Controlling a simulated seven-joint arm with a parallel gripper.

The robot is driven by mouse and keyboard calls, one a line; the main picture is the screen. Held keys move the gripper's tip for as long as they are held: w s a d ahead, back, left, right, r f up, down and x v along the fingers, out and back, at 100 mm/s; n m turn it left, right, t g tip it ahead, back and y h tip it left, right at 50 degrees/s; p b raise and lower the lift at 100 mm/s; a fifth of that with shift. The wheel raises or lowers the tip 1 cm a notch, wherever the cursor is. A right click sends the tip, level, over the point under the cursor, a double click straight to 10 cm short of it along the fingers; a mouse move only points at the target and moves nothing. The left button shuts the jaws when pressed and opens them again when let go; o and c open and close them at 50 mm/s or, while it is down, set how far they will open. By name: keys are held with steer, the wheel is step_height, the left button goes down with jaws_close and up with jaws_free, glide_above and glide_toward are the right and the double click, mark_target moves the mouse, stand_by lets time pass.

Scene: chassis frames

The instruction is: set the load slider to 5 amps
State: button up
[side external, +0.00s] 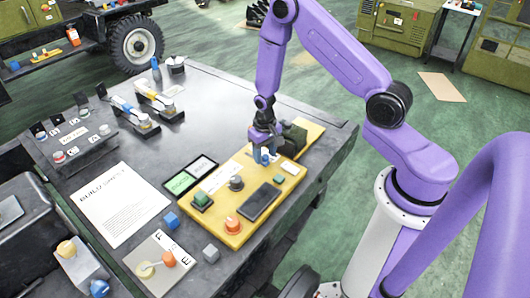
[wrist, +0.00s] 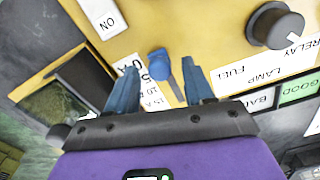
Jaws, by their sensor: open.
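The load slider's blue knob (wrist: 158,62) stands on the yellow panel (wrist: 215,22) in the wrist view, at the upper end of its slot (wrist: 176,90). A white scale label (wrist: 150,90) beside the slot reads 0 A, 5, 10 and 15 A; my left finger partly covers it. The knob seems near the scale's low end; its exact reading is unclear. My gripper (wrist: 158,68) is open, with one blue-grey finger on each side of the knob and gaps showing. In the side external view my gripper (side external: 265,152) is low over the panel (side external: 232,222).
The panel also carries a dark screen (side external: 260,201), an orange button (side external: 233,225) and a green button (side external: 202,199).

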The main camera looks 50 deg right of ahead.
jaws_close()
steer(key=shift+w, duration=1.25)
jaws_free()
steer(key=shift+r, duration=0.1)
step_height(320, 180, up, 17)
steer(key=shift+r, duration=0.15)
